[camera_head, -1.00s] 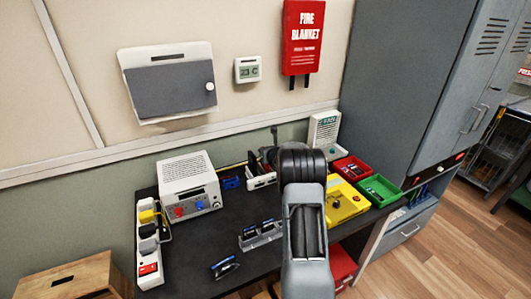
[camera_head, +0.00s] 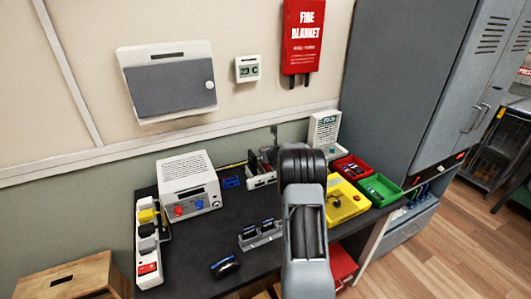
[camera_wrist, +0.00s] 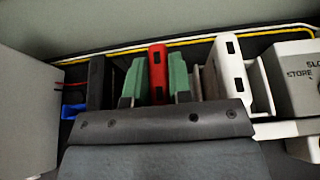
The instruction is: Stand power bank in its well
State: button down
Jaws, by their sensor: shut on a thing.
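A red slab (camera_wrist: 158,73) with dark slots on its edge, which looks like the power bank, stands upright between the green pads of my gripper (camera_wrist: 155,82) in the wrist view. The gripper is shut on it. A white slab-like piece (camera_wrist: 232,70) with two dark slots stands just right of the jaws, and a black upright piece (camera_wrist: 96,82) stands left. In the head view the white rack (camera_head: 262,181) is partly hidden by my arm. The bottom of the red slab is hidden, so I cannot tell whether it is seated in a well.
A white power supply (camera_head: 188,185) stands left of the rack. A small grey holder (camera_head: 261,237) and a dark device (camera_head: 224,267) lie nearer on the table. A yellow box (camera_head: 345,199), red tray (camera_head: 352,168) and green tray (camera_head: 380,190) are right.

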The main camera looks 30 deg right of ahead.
jog(key=c, duration=0.9)
grip_release()
jog(key=shift+c, duration=0.2)
jog(key=shift+s, duration=0.1)
jog(key=b+v, duration=0.2)
jog(key=v, duration=1.1)
jog(key=shift+s, duration=0.35)
jog(key=shift+a, duration=0.1)
